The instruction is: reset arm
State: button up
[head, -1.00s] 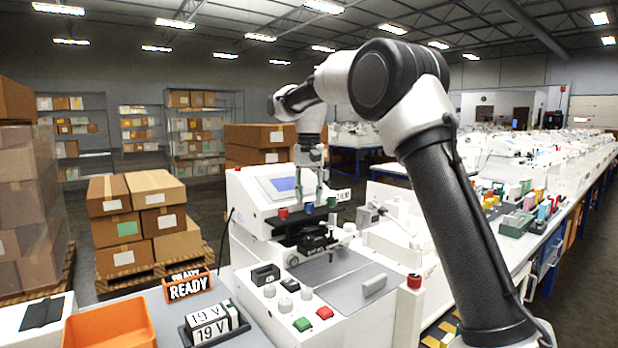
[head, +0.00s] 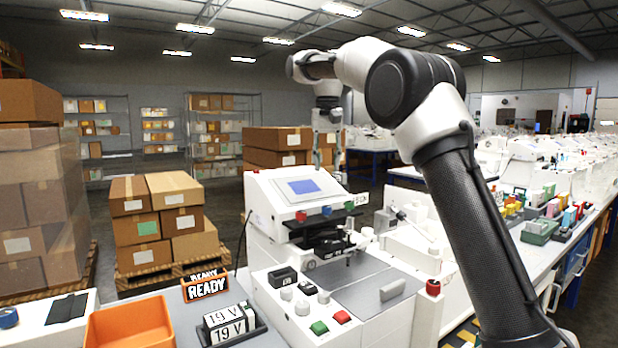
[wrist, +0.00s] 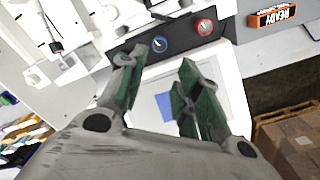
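My gripper (head: 326,168) is raised in the air by the upper part of the white plotter machine (head: 262,222) in the head view, pointing down. In the wrist view my gripper (wrist: 162,85) has its two green-padded fingers spread apart, with nothing between them. The machine's blue screen (wrist: 172,105) lies behind the fingers there. A blue knob (wrist: 159,44) and a red knob (wrist: 204,27) show just beyond the fingertips. The fingers look clear of the machine.
Green and red buttons (head: 342,317) sit on the machine's front. Stacked cartons (head: 160,220) stand on a pallet at the left. Open floor lies behind the machine.

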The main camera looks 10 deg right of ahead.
jog(key=n, duration=0.2)
send_over(327, 206)
jog(key=w, duration=0.2)
notch_tip(327, 206, down, 4)
jog(key=s+f, duration=0.1)
jog(key=f, duration=0.1)
jog(key=shift+s+f, duration=0.35)
jog(key=shift+f, duration=0.05)
jog(key=s+d+f+t, duration=0.1)
jog(key=s+d, duration=0.4)
jog(key=s, duration=0.8)
jog(key=s+d+f+t, duration=0.1)
jog(key=s+d+f, duration=0.3)
jog(key=s, duration=0.9)
jog(key=s+d+f+n+t, duration=0.1)
jog(key=s+d, duration=0.5)
jog(key=s, duration=0.7)
jog(key=shift+s+f+t, duration=0.25)
jog(key=shift+f+t, duration=0.35)
jog(key=shift+f, duration=0.15)
